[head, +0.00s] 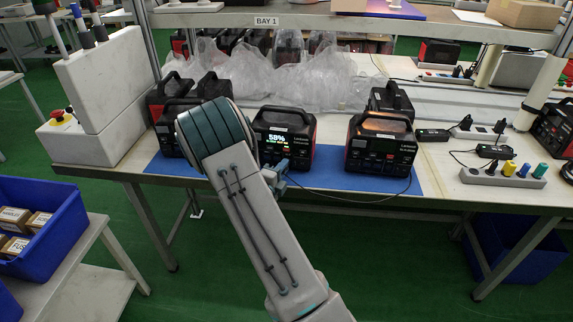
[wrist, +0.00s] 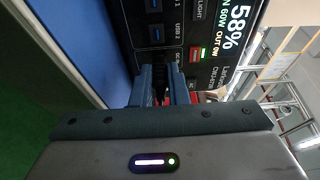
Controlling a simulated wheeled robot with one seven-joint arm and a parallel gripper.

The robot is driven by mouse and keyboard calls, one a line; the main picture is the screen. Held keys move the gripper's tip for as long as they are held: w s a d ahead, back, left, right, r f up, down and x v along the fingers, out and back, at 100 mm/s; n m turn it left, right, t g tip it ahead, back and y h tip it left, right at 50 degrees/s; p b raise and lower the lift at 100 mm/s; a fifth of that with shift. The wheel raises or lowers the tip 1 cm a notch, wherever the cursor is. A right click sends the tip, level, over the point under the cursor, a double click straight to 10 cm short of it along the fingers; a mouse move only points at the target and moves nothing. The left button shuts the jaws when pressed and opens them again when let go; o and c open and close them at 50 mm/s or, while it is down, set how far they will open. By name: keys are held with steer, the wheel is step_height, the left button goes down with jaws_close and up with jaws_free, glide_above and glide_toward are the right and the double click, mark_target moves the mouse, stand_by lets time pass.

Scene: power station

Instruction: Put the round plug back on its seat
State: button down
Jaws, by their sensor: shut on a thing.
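My gripper (wrist: 162,72) is shut at the front panel of the middle power station (wrist: 205,60), whose screen reads 58%. A small dark thing (wrist: 160,86) shows between the fingers, likely the round plug, mostly hidden by them. The fingertips are close to the panel by the DC marking, below the USB ports. I cannot tell whether the plug touches or sits in a socket; the seat is hidden. In the head view my gripper (head: 277,172) is at the lower front of the same station (head: 301,135), partly behind my arm.
A blue mat (head: 330,179) lies under the stations. A thin black cable (head: 350,197) runs along it to the right. Another station (head: 381,143) stands to the right, and more stand at the left. A strip with coloured plugs (head: 503,176) lies at far right.

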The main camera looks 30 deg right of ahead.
steer(key=shift+s+a, duration=0.15)
steer(key=shift+s, duration=0.05)
steer(key=shift+s+a+p, duration=0.6)
steer(key=shift+s+a, duration=0.55)
steer(key=shift+s, duration=0.25)
